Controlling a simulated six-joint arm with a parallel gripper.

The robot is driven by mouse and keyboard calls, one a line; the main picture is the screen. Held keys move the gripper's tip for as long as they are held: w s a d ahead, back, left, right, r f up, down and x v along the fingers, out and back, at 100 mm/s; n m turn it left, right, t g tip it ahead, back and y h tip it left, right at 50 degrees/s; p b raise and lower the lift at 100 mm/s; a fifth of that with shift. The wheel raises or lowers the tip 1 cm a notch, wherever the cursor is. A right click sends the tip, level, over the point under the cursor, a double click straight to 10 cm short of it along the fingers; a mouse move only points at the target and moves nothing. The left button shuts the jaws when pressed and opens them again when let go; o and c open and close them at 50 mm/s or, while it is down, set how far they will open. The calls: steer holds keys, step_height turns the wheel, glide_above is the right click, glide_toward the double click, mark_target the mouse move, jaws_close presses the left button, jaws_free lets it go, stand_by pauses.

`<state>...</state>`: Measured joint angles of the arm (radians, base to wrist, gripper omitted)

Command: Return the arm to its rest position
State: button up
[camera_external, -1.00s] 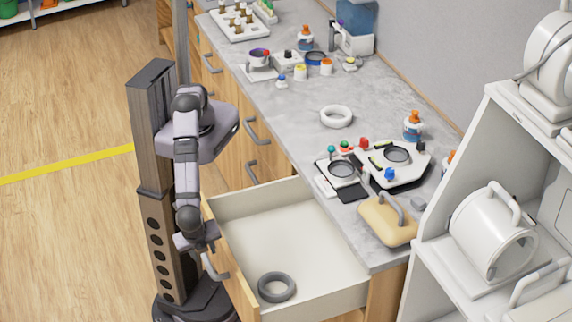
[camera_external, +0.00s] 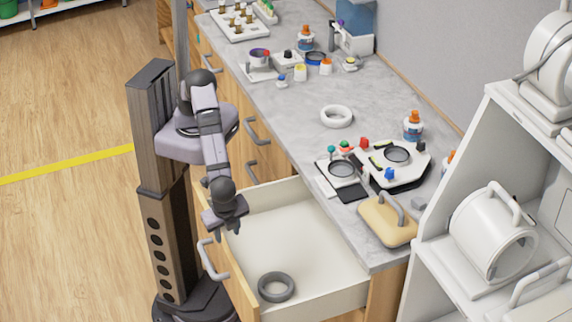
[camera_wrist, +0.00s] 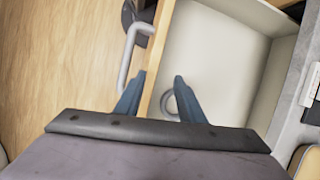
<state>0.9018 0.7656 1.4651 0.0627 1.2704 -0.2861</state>
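My gripper (camera_external: 229,230) is at the end of my arm, above the front-left edge of the open drawer (camera_external: 275,215). In the wrist view its two fingers (camera_wrist: 157,92) are spread apart with nothing between them, and the drawer's front edge passes below the gap. A dark grey ring (camera_external: 276,287) lies in the front of the drawer. In the wrist view the ring (camera_wrist: 170,104) is partly hidden by a finger.
The drawer's front handle (camera_external: 212,258) is just below and left of my gripper. The counter (camera_external: 300,115) holds a white ring (camera_external: 336,116), a tan block with a handle (camera_external: 388,220) and several small instruments. A white cabinet (camera_external: 430,245) stands at right.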

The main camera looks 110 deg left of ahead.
steer(key=w+a+r+n+h, duration=0.1)
steer(key=w+a+r+n, duration=0.2)
steer(key=a, duration=0.6)
steer(key=s+a+n+t+h, duration=0.1)
steer(key=s+a+n, duration=0.1)
steer(key=a, duration=0.9)
steer(key=s+a+r+n+t+h, duration=0.1)
steer(key=s+a, duration=0.4)
steer(key=a, duration=0.5)
steer(key=shift+a+r+n+h, duration=0.15)
steer(key=shift+a+n+h, duration=0.25)
steer(key=shift+n, duration=0.3)
